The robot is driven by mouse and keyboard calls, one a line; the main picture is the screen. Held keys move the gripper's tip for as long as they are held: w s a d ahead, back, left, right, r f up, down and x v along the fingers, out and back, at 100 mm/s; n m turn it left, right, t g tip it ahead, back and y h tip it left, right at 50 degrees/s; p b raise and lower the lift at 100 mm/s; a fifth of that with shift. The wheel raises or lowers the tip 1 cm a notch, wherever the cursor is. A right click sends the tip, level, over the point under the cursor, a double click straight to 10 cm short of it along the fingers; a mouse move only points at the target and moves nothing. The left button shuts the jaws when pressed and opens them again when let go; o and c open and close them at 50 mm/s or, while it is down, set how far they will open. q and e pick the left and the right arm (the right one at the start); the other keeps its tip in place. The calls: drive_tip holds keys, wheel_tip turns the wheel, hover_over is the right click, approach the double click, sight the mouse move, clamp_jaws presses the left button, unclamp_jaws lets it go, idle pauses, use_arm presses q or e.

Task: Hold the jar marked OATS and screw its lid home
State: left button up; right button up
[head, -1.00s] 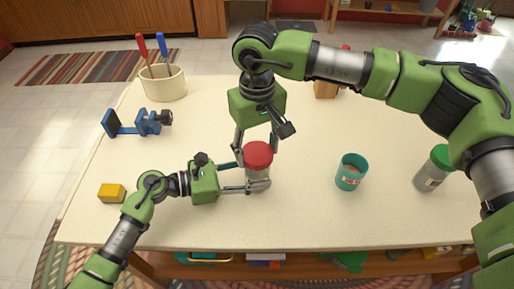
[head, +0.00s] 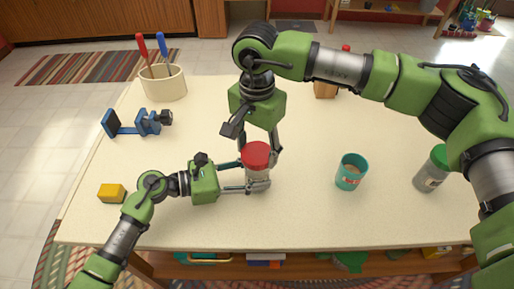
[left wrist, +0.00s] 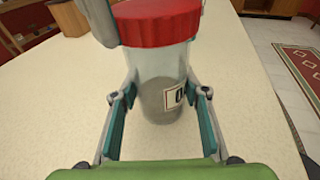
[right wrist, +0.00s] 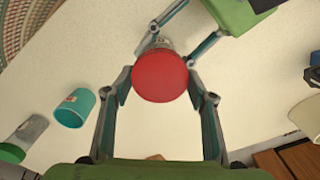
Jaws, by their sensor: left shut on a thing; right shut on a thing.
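The jar (head: 257,174) stands upright on the table with a red lid (head: 256,154) on its top. In the left wrist view the jar (left wrist: 161,82) is clear glass with greyish contents, and part of a label shows at its right. My left gripper (head: 258,187) is shut on the jar's body from the left. My right gripper (head: 259,150) comes down from above and is shut on the red lid. The lid (right wrist: 160,76) lies between its fingers in the right wrist view. Whether the lid is fully seated cannot be told.
A teal cup (head: 351,172) and a green-lidded jar (head: 432,169) stand to the right. A yellow block (head: 111,193), a blue clamp-like tool (head: 140,122) and a crock (head: 162,84) with red and blue handles are at the left. Table space before the jar is clear.

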drive_tip(key=o, duration=0.8)
drive_tip(key=shift+o, duration=0.2)
drive_tip(key=n, duration=0.5)
drive_tip(key=shift+n, duration=0.4)
drive_tip(key=n, duration=0.7)
